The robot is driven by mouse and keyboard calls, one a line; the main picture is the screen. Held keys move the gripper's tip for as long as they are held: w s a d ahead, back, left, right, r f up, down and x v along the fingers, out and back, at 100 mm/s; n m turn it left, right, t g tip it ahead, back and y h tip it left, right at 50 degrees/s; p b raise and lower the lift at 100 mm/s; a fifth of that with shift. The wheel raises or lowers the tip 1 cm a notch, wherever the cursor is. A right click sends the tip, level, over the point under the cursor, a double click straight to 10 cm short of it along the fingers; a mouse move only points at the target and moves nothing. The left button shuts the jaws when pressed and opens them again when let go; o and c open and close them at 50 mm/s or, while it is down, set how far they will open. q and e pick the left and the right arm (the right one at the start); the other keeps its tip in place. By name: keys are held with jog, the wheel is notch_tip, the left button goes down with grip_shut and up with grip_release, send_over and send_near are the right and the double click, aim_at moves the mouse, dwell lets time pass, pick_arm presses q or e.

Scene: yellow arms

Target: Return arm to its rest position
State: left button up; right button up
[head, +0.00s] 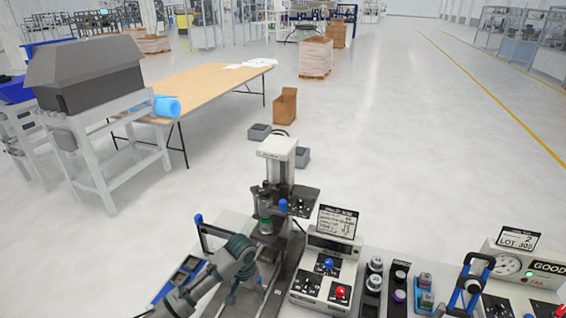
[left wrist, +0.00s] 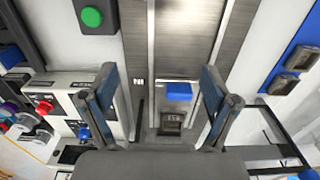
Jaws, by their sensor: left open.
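My left arm comes in from the bottom left of the head view, with its grey wrist bent over the front of the workstation. My left gripper (head: 246,288) is low beside the press (head: 277,150) and partly hidden by the wrist. In the left wrist view my left gripper (left wrist: 160,88) is open, its two fingers wide apart. Nothing is between the fingertips; a blue-topped part (left wrist: 179,91) and a metal plate show beyond them. My right arm and gripper are not in view.
A control box (head: 325,275) with blue and red knobs stands right of the press. Farther right are several small cylinders, a blue clamp-like fixture (head: 470,280) and a gauge unit (head: 508,266).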

pick_arm(q)
jog(key=shift+m+h, duration=0.7)
jog(key=s+d+f, duration=0.1)
jog(key=s+f, duration=0.1)
jog(key=s+d+f, duration=0.2)
jog(key=f, duration=0.1)
jog(key=s+d+f, duration=0.1)
jog(key=f, duration=0.1)
jog(key=shift+s+d+f, duration=0.15)
jog(key=shift+s+f, duration=0.05)
jog(key=shift+s, duration=0.2)
jog(key=s+d+f+t+h, duration=0.1)
jog(key=s+d+f+h, duration=0.1)
jog(key=s+f, duration=0.55)
jog(key=s+a+n+t+y, duration=0.3)
jog(key=s+a, duration=1.4)
jog(key=s, duration=0.4)
notch_tip(320, 180, down, 30)
jog(key=s+g, duration=0.2)
jog(key=s+a+f+g, duration=0.1)
jog(key=s+a+f, duration=0.1)
jog(key=s+f, duration=1.2)
jog(key=s+b, duration=0.1)
jog(key=s, duration=0.1)
jog(key=shift+s+a, duration=0.3)
jog(key=shift+s, duration=0.05)
